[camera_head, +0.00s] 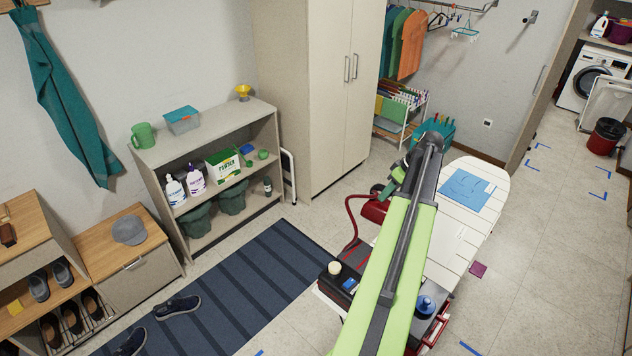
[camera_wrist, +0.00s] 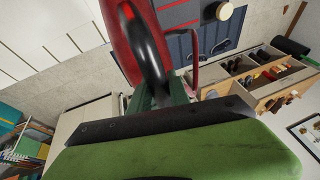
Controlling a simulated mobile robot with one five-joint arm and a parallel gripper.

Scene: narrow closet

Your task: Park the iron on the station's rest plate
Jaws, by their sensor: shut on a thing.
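The red iron (camera_head: 375,210) shows in the head view just left of my arm, above the left side of the board, with a red cord curving down from it. In the wrist view, the iron (camera_wrist: 122,35) is close up, and its black handle (camera_wrist: 150,55) runs to my gripper (camera_wrist: 162,98). My gripper is shut on this handle. The dark station (camera_head: 343,284) stands at the board's near end, partly hidden by my arm. It carries a cream knob (camera_head: 335,268). In the wrist view, red stripes on a dark surface (camera_wrist: 178,18) lie beyond the iron; I cannot tell if this is the rest plate.
The pale slatted ironing board (camera_head: 440,250) bears a blue cloth (camera_head: 466,190) at its far end. A blue-capped item (camera_head: 425,306) stands at the near end, right of my arm. A shelf unit (camera_head: 205,150) and tall cabinet (camera_head: 310,90) are at left.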

